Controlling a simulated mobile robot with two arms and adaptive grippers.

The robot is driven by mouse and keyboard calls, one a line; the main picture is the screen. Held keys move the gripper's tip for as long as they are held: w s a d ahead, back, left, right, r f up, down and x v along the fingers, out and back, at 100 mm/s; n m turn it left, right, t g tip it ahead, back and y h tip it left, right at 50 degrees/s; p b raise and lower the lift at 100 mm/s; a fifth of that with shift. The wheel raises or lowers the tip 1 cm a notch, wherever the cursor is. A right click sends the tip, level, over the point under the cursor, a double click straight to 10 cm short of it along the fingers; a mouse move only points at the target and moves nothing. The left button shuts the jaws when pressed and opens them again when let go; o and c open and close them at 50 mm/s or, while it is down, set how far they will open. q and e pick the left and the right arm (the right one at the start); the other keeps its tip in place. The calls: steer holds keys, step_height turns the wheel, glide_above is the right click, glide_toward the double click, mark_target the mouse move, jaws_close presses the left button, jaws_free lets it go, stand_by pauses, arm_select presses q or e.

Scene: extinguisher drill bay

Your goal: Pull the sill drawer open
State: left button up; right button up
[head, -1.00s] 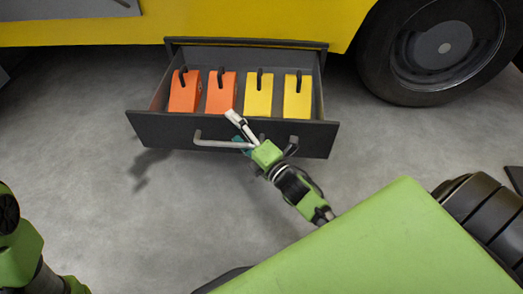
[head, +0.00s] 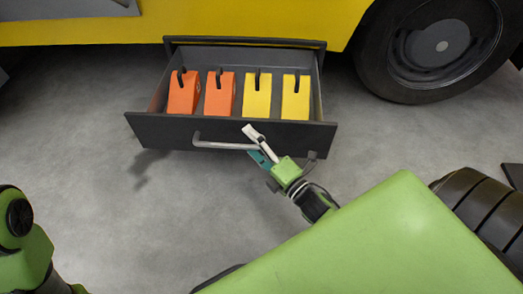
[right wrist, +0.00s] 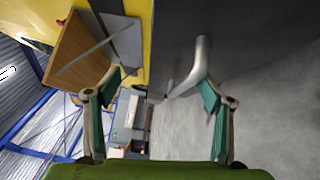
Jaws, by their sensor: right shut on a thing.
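The dark grey sill drawer (head: 160,128) stands pulled out under the yellow vehicle, with its inside showing. Its grey bar handle (head: 222,145) runs across the front; its right part is hidden behind my right gripper. My right gripper (head: 255,146) is at the handle, one finger above the bar and the teal pad of the other below it. In the right wrist view the handle (right wrist: 188,76) lies between the fingers, close to the right one; the fingers look well apart there. My left arm shows at the lower left, but its gripper is out of view.
Two orange wedge blocks (head: 184,93) and two yellow ones (head: 257,98) with dark grips stand in the drawer. A large black tyre (head: 385,75) is at the right. The grey floor (head: 140,210) in front of the drawer is clear.

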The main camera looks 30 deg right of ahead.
steer(key=shift+s+d+r+t, duration=0.1)
steer(key=shift+s+r+t, duration=0.2)
steer(key=shift+s+r, duration=0.7)
steer(key=shift+c, duration=1)
steer(key=shift+s+d, duration=0.1)
steer(key=shift+s, duration=0.4)
steer(key=c, duration=0.6)
steer(key=shift+s+f, duration=0.5)
steer(key=shift+s, duration=0.2)
steer(key=shift+p, duration=0.45)
